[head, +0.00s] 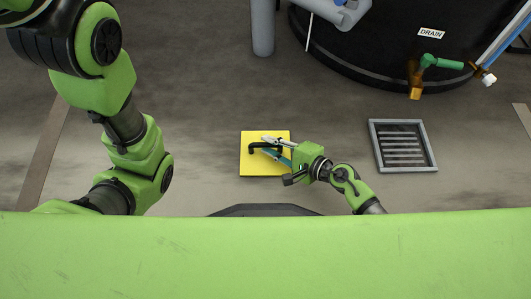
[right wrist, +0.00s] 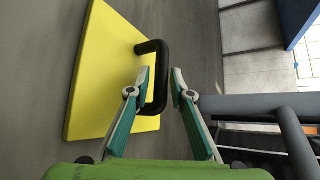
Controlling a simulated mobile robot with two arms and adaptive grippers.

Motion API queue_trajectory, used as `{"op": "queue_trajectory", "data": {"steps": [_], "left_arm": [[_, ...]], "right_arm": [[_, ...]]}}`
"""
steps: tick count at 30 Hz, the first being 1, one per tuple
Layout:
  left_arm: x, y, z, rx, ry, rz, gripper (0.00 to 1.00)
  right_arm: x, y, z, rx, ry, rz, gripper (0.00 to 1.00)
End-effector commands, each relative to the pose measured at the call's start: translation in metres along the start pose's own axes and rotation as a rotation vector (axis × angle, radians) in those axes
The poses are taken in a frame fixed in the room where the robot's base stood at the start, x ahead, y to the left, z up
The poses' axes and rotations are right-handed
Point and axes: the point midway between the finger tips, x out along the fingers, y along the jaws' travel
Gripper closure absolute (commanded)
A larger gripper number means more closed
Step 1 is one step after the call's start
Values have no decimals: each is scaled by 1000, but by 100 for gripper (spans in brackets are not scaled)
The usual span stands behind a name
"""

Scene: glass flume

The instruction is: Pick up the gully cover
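The gully cover is a yellow square plate (head: 248,166) with a black loop handle (head: 253,148), lying on the floor in front of me. In the right wrist view the plate (right wrist: 100,75) is at left, its handle (right wrist: 160,75) standing out from it. My right gripper (head: 268,147) is over the plate at the handle. In the right wrist view its fingers (right wrist: 161,72) are apart, one on each side of the handle bar, with a narrow gap at the right finger. The left gripper is out of view; only my left arm shows.
A gully opening with a grey frame and slats (head: 374,148) is in the floor to the right of the cover. A large black tank (head: 380,55) with a drain valve (head: 416,80) stands behind. A grey post (head: 263,28) is at the back. Floor around the cover is clear.

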Motion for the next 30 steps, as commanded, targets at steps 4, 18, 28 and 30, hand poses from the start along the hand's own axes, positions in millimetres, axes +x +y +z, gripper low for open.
{"op": "queue_trajectory", "data": {"steps": [4, 18, 28, 30], "left_arm": [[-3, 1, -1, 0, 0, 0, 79], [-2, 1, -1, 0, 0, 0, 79], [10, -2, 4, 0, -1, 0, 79], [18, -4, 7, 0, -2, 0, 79]], "right_arm": [[9, 0, 0, 1, 0, -1, 79], [8, -3, 1, 1, -1, -4, 100], [2, -16, 7, -1, -1, -4, 100], [-2, -24, 10, -2, -1, -4, 100]]}}
